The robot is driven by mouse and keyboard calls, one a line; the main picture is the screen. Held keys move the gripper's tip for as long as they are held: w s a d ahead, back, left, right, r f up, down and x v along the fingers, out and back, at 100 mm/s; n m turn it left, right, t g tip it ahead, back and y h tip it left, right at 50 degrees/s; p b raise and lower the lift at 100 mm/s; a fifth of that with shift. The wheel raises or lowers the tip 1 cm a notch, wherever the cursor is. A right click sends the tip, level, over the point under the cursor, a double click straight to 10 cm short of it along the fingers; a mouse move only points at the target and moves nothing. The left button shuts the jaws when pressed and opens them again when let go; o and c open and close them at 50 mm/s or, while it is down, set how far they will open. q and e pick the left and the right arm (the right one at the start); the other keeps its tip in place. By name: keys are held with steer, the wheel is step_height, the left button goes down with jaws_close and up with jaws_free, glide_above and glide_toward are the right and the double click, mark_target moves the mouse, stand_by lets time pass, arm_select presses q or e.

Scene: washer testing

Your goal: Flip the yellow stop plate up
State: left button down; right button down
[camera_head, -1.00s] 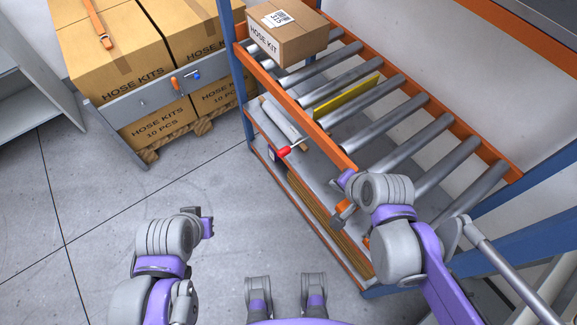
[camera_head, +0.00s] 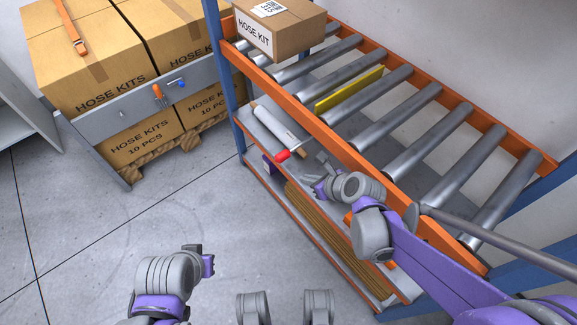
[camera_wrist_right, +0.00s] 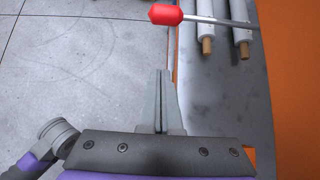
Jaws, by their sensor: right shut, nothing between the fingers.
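The yellow stop plate (camera_head: 350,89) shows as a narrow strip between two rollers of the conveyor, beyond its near orange rail. A red knob (camera_head: 283,155) on a thin metal rod sticks out below that rail. The knob also shows at the top of the right wrist view (camera_wrist_right: 165,14). My right gripper (camera_head: 322,165) is beside the rack's near side, a little right of the knob. In the wrist view its fingers (camera_wrist_right: 162,74) are together and empty, pointing toward the knob with a gap between. My left gripper (camera_head: 203,262) is low at the left; its fingers are unclear.
A hose kit box (camera_head: 276,28) sits on the far-left end of the rollers. White rolls (camera_head: 278,122) lie on the shelf below. Stacked cartons (camera_head: 92,62) stand behind a grey barrier (camera_head: 150,100). The floor (camera_head: 150,215) left of the rack is clear.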

steer(key=w+a+f+b, duration=0.3)
steer(key=w+a, duration=0.2)
steer(key=w, duration=0.2)
steer(key=shift+f, duration=0.2)
stand_by(0.4)
steer(key=shift+a+r, duration=0.1)
